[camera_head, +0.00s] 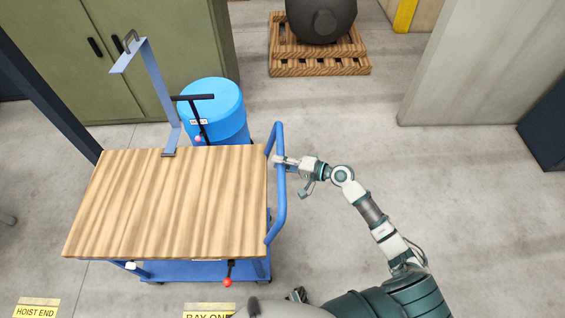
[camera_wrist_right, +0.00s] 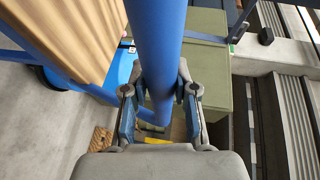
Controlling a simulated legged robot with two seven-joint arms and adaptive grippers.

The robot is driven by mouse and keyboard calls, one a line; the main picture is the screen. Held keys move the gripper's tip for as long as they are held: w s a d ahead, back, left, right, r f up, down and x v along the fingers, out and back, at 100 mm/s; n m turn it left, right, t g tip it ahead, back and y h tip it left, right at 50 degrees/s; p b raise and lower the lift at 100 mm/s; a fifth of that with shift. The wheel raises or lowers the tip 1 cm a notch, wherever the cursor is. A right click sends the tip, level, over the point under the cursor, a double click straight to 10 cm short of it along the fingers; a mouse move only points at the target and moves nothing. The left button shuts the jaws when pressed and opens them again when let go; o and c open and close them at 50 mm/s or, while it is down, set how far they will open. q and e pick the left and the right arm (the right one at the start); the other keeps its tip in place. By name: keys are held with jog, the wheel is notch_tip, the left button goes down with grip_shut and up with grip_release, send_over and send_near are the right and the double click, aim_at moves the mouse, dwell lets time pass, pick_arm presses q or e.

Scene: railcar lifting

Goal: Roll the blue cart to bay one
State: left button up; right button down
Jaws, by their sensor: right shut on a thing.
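The blue cart has a wooden top (camera_head: 180,200) and a blue lower frame (camera_head: 195,270). Its blue push handle (camera_head: 279,200) stands on its right side. My right gripper (camera_head: 282,161) is shut on the handle near its upper end. In the right wrist view the blue handle bar (camera_wrist_right: 157,45) runs between the two fingers of my right gripper (camera_wrist_right: 160,105). A floor label reading "BAY ON", its end hidden by my body, (camera_head: 207,313) lies at the bottom edge, in front of the cart. My left gripper is not in view.
A blue drum (camera_head: 222,108) stands behind the cart, by green cabinets (camera_head: 170,50). A dark rounded object (camera_head: 321,20) sits on a wooden pallet (camera_head: 318,64) at the back. A "HOIST END" label (camera_head: 36,308) is at lower left. Floor right of the cart is clear.

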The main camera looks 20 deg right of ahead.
jog(key=c, duration=0.9)
grip_release()
jog(key=shift+w+a+f, duration=0.15)
jog(key=shift+a, duration=0.4)
jog(key=shift+w+a+f, duration=0.1)
jog(key=shift+a+f, duration=0.05)
jog(key=shift+a, duration=0.35)
jog(key=shift+s+a+r+v, duration=0.1)
jog(key=shift+r+v, duration=0.05)
jog(key=shift+v, duration=1.6)
jog(key=shift+s+a+r+v, duration=0.1)
jog(key=shift+v, duration=1.65)
jog(key=shift+s+a+r+v, duration=0.1)
jog(key=shift+r+v, duration=0.05)
jog(key=shift+v, duration=1.6)
